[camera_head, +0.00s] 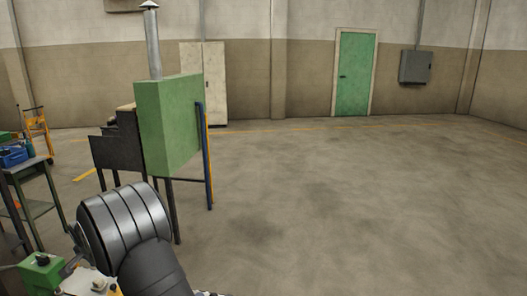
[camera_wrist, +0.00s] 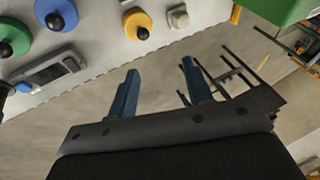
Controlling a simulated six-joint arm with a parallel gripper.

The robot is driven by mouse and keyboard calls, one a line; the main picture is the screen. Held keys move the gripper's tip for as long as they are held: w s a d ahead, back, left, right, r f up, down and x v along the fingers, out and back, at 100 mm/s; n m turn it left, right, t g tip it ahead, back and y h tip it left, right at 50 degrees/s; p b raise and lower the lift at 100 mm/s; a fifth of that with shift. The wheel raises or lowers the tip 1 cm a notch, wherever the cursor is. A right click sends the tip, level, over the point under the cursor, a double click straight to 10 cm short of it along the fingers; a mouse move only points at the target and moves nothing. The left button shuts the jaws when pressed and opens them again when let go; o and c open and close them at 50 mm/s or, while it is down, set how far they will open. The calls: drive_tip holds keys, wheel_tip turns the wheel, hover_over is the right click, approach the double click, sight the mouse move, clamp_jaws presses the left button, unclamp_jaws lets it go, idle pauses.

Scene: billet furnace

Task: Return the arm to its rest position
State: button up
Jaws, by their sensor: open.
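My gripper (camera_wrist: 160,92) shows in the wrist view with its two blue fingers spread apart. Nothing is between them. Beyond the fingers lie bare floor and a light panel (camera_wrist: 110,45), which carries blue, green and yellow round parts with dark knobs. The fingers appear apart from the panel. In the head view, part of my dark, banded arm (camera_head: 125,225) reaches up from the bottom left. The gripper itself cannot be made out there.
A green furnace (camera_head: 168,125) with a chimney stands on legs beyond my arm. A dark bin-like stand (camera_head: 117,150) is beside it. A workbench (camera_head: 35,210) with a blue box is at the far left. The floor (camera_head: 350,200) to the right is open.

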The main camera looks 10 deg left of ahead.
drive_tip(key=s+a+r+m+g+h, duration=0.1)
drive_tip(key=s+r+m+g, duration=0.1)
drive_tip(key=s, duration=0.4)
wheel_tip(320, 180, up, 2)
drive_tip(key=shift+s+r+g+h, duration=0.2)
drive_tip(key=shift+g+h, duration=0.1)
drive_tip(key=shift+g, duration=0.3)
idle(1.5)
drive_tip(key=w+d+f+n+t+y, duration=0.1)
drive_tip(key=w+f+n+t+y, duration=0.1)
drive_tip(key=w+f, duration=0.4)
drive_tip(key=shift+w+d+f+n+t, duration=0.2)
drive_tip(key=shift+w+f+n+t, duration=0.2)
drive_tip(key=shift+w+n+t, duration=0.6)
drive_tip(key=shift+w+y, duration=0.25)
drive_tip(key=shift+y, duration=0.05)
drive_tip(key=shift+r+m, duration=0.1)
drive_tip(key=shift+m, duration=0.2)
